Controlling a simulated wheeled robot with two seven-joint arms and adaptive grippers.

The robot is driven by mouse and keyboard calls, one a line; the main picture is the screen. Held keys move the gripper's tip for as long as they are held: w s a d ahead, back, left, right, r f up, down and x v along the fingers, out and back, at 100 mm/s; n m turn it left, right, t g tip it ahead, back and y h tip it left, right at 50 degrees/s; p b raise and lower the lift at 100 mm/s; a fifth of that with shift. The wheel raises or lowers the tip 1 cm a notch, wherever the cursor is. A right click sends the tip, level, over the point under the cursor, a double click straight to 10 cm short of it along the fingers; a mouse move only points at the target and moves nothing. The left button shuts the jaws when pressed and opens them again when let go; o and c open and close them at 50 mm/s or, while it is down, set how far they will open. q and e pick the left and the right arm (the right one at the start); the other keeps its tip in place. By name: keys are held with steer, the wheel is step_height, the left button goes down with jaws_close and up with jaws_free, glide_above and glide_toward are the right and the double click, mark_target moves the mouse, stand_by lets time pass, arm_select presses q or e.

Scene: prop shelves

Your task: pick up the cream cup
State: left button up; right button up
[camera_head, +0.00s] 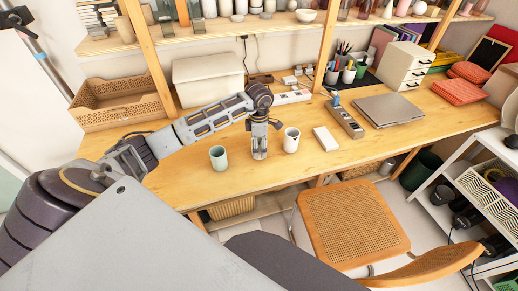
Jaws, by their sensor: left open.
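The cream cup (291,140) stands upright on the wooden desk, with a dark mark on its side. A pale green cup (218,158) stands on the desk further left, near the front edge. My left gripper (260,153) points down between the two cups, just left of the cream cup, with a small gap to it. It is open and holds nothing that I can see. My right gripper is not in view.
A wicker basket (120,103) and a cream bin (208,79) stand behind. A cane chair (352,218) is in front.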

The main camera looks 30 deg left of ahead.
arm_select(q)
steer(key=shift+f, duration=1.35)
steer(key=c, duration=1.1)
